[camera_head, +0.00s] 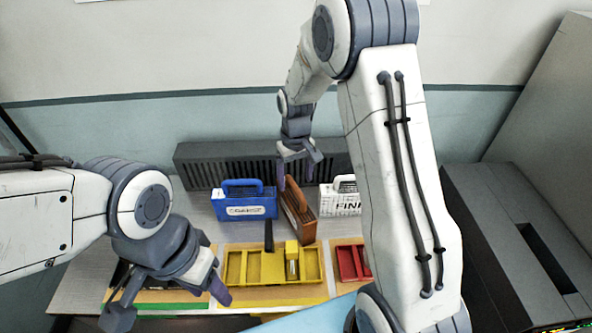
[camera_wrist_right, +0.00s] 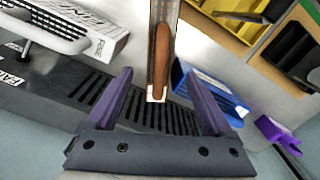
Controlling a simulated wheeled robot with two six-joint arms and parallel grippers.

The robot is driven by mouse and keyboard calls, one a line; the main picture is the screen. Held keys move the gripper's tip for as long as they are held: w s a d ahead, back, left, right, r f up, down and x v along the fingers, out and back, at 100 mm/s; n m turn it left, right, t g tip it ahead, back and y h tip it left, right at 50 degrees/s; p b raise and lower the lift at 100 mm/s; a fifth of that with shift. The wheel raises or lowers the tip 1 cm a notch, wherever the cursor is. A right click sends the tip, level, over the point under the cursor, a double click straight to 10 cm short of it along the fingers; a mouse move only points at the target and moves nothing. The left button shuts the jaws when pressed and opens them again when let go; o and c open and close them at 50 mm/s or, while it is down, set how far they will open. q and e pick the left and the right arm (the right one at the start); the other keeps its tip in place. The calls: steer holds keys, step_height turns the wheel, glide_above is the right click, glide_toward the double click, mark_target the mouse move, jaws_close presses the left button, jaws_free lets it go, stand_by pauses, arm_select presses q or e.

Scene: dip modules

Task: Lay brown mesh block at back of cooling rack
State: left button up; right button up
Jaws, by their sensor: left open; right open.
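The brown mesh block (camera_head: 299,213), with a handle on top, stands upright and turned at an angle between the blue block and the white block. In the right wrist view its brown handle (camera_wrist_right: 161,55) lies between my open fingertips, with a gap on both sides. The dark grey slotted cooling rack (camera_head: 203,166) runs along the wall behind the blocks. My right gripper (camera_head: 297,178) is open and empty, just above and behind the brown block. My left gripper (camera_head: 170,305) is open and empty at the front left, above the tray area.
A blue block (camera_head: 245,206) stands left of the brown one and a white block (camera_head: 340,204) right. Yellow trays (camera_head: 275,266) and a red tray (camera_head: 348,262) lie in front. My right arm hides the table's right part.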

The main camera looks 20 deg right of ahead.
steer(key=r, duration=0.4)
steer(key=shift+s+a+r+b, duration=0.1)
steer(key=shift+a+r+b, duration=0.1)
steer(key=shift+r+b, duration=0.2)
steer(key=s+a+r+n, duration=0.2)
steer(key=s+a+r, duration=0.2)
steer(key=s+a, duration=0.5)
steer(key=s+a+n, duration=0.2)
steer(key=s, duration=0.7)
steer(key=s+a+r+n+y, duration=0.1)
steer(key=s+a+n, duration=0.1)
steer(key=s, duration=0.7)
steer(key=shift+s+a+r, duration=0.25)
steer(key=shift+s+r, duration=0.05)
steer(key=shift+s, duration=0.1)
